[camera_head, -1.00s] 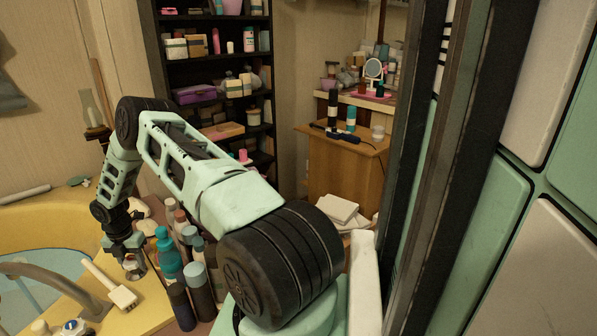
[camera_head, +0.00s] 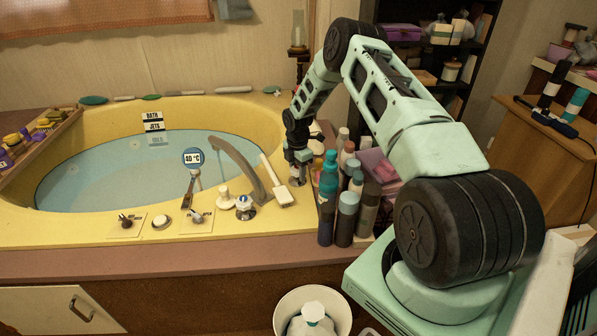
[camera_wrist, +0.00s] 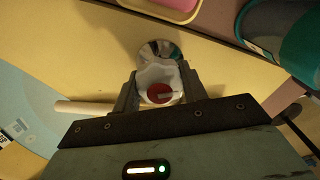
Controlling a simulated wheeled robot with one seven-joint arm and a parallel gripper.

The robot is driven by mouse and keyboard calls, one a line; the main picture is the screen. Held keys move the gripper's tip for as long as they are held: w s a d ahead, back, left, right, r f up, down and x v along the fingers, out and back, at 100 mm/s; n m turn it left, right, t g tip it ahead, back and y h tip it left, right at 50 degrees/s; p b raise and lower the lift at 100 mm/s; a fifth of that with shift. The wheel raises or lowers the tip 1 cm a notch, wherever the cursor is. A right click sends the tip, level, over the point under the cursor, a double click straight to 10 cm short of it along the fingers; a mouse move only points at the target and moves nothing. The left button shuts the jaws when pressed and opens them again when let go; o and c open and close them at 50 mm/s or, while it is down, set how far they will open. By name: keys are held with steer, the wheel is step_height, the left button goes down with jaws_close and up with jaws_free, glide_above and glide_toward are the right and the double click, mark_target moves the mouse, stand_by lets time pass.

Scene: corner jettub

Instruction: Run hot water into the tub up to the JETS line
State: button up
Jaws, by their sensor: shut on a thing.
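The yellow corner tub (camera_head: 225,112) holds pale blue water (camera_head: 100,170). A BATH plate (camera_head: 152,116) and a JETS plate (camera_head: 154,127) are on its far wall; the water edge lies about at the JETS plate's bottom. A lower plate shows dimly beneath. The grey curved spout (camera_head: 240,165) reaches over the water; I cannot tell whether it runs. A blue-marked tap (camera_head: 244,205) stands at its foot. My gripper (camera_head: 298,172) is at the right rim, shut on a white tap knob with a red disc (camera_wrist: 159,92), between its fingers in the wrist view.
A display (camera_head: 193,157) reads 40 °C. A white-headed brush (camera_head: 281,194) lies left of my gripper. Several bottles (camera_head: 329,175) crowd close on its right. Small controls (camera_head: 162,222) line the front rim. A white bin (camera_head: 312,300) stands below. A shelf (camera_head: 478,65) is behind.

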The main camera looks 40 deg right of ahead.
steer(key=shift+m, duration=0.5)
steer(key=m, duration=0.4)
steer(key=shift+m, duration=0.4)
steer(key=o, duration=1)
steer(key=shift+c, duration=0.2)
step_height(320, 180, up, 8)
steer(key=p, duration=0.5)
steer(key=shift+p, duration=0.3)
